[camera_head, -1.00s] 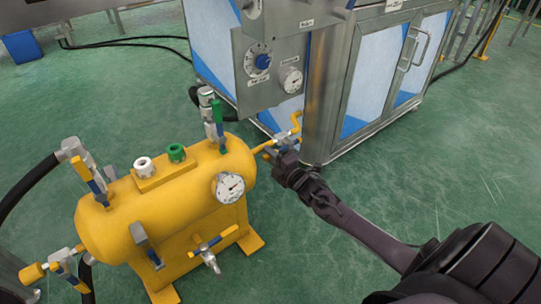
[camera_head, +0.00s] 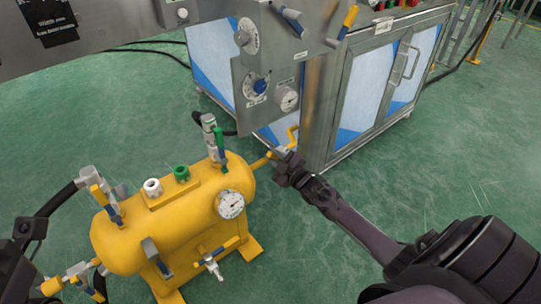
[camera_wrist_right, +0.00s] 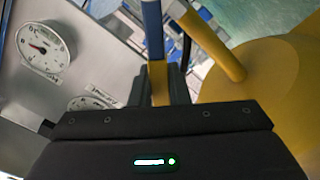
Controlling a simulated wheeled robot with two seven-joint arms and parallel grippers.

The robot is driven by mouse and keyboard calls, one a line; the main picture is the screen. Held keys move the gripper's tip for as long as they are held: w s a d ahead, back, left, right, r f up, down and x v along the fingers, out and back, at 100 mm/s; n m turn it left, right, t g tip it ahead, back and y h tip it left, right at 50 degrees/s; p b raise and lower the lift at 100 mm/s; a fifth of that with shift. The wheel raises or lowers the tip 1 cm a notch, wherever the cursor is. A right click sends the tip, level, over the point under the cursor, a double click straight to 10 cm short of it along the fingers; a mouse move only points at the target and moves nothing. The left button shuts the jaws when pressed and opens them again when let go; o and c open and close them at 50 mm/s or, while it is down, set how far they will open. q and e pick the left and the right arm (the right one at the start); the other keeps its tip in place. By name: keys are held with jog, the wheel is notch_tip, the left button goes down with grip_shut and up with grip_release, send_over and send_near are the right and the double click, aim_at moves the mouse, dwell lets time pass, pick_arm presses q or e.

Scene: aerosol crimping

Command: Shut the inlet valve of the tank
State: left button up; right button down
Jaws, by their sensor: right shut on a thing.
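The yellow tank (camera_head: 170,225) stands on the green floor at left, with several lever valves and a round gauge (camera_head: 230,204). A yellow pipe (camera_head: 293,133) runs from its right end toward the steel cabinet; it also shows in the right wrist view (camera_wrist_right: 218,52). My right gripper (camera_head: 283,160) is at this pipe, shut on a valve lever. In the right wrist view the blue-and-yellow lever (camera_wrist_right: 157,75) stands between the dark fingers. The gripper hides most of this valve in the head view. My left gripper (camera_head: 30,230) shows partly at the left edge; its jaws are unclear.
A steel cabinet (camera_head: 343,75) with glass doors stands behind the pipe. A panel (camera_head: 268,95) with a dial and gauge hangs close to my right gripper. Black hoses lie behind and left of the tank. The floor at right is clear.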

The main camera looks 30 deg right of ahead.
jog(key=shift+d+r+m+p, duration=0.5)
jog(key=shift+d+r+m, duration=0.1)
jog(key=shift+m, duration=0.4)
jog(key=m, duration=0.1)
jog(key=d+m+p, duration=0.1)
jog(key=shift+w+d+r+m, duration=0.1)
jog(key=shift+d+r+m, duration=0.2)
jog(key=shift+r, duration=0.1)
jog(key=shift+d+r+m, duration=0.2)
jog(key=shift+d+m, duration=0.6)
jog(key=shift+m, duration=0.4)
jog(key=shift+w+d+m, duration=0.1)
jog(key=shift+d+m, duration=0.7)
jog(key=shift+m, duration=0.4)
jog(key=c, duration=1.4)
grip_release()
jog(key=shift+d, duration=0.1)
